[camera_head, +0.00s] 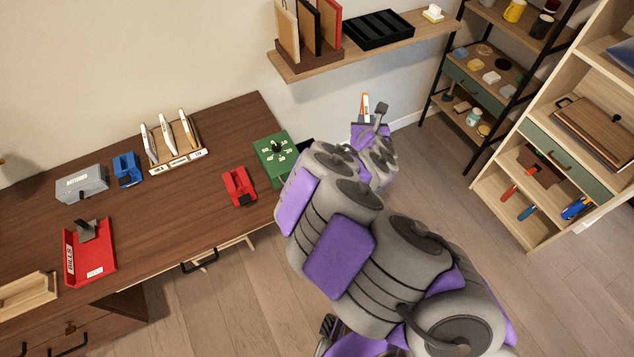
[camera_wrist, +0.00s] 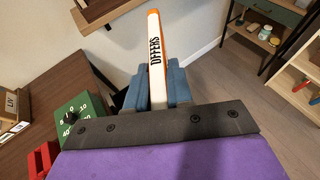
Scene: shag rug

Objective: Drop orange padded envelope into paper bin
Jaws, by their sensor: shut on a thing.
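The orange padded envelope (camera_head: 365,106) shows in the head view as a small orange and white edge-on shape above my gripper (camera_head: 373,112). In the wrist view the envelope (camera_wrist: 156,55) stands upright, with a white edge lettered "OFFERS" and orange along its side. My gripper (camera_wrist: 158,88) is shut on it, with one blue-grey finger on each side. I cannot make out the paper bin for certain. A small dark edge (camera_head: 305,147) beyond the desk's right end in the head view may be part of it; my arm hides most of that spot.
The desk (camera_head: 215,135) at left holds a green box with a dial (camera_head: 270,160), a red stapler-like item (camera_head: 239,187), a sorter (camera_head: 175,160) and a red tray (camera_head: 108,255). A wall shelf (camera_head: 400,45) hangs above. Shelving (camera_head: 530,205) stands right. Floor (camera_head: 420,160) between is clear.

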